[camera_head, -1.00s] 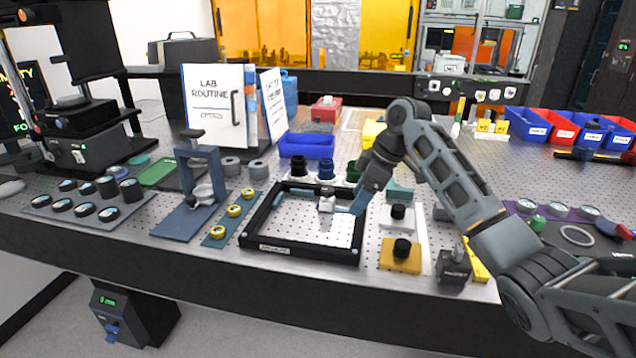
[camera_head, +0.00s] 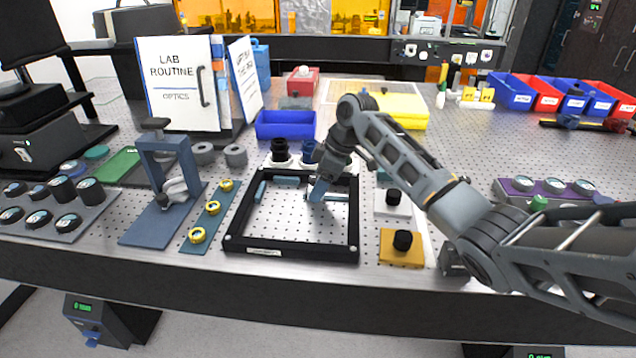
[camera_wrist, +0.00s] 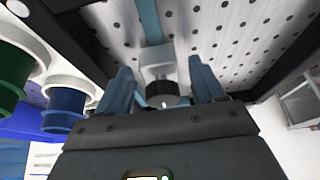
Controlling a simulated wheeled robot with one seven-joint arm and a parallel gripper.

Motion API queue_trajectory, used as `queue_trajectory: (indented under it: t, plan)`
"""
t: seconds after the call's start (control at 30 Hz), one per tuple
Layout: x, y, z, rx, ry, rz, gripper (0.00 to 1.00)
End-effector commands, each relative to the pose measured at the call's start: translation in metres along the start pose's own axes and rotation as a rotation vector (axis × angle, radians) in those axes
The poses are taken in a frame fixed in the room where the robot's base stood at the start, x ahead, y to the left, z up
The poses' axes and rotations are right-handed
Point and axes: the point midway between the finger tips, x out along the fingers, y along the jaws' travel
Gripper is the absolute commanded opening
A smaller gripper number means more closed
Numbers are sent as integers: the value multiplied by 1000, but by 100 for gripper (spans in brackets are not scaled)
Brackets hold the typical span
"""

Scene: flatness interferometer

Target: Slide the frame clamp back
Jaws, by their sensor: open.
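The frame (camera_head: 290,250) is a black square lying on the perforated table, with short blue-grey bars along its inner edges. The frame clamp (camera_wrist: 158,62) is a pale grey block with a dark knurled knob, set on a blue-grey strip in the wrist view. My gripper (camera_head: 318,193) is inside the frame near its far side and hides most of the clamp in the head view. In the wrist view my gripper (camera_wrist: 160,78) is open, with one finger on each side of the clamp's knob. Contact between fingers and clamp cannot be told.
Dark and blue round mounts on white bases (camera_wrist: 65,105) stand close behind the frame. A blue bin (camera_head: 285,125) is farther back. A blue clamp stand (camera_head: 165,165) and a strip with gold rings (camera_head: 212,208) lie left. White and yellow knobbed blocks (camera_head: 402,258) stand right.

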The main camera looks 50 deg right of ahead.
Motion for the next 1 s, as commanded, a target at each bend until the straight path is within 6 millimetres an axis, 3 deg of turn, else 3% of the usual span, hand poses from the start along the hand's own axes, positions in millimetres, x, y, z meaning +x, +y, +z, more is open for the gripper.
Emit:
queue_trajectory:
  t: [0.37, 1.0]
  plan:
    - [7, 0, 0, 0, 0, 0, 68]
    - [7, 0, 0, 0, 0, 0, 7]
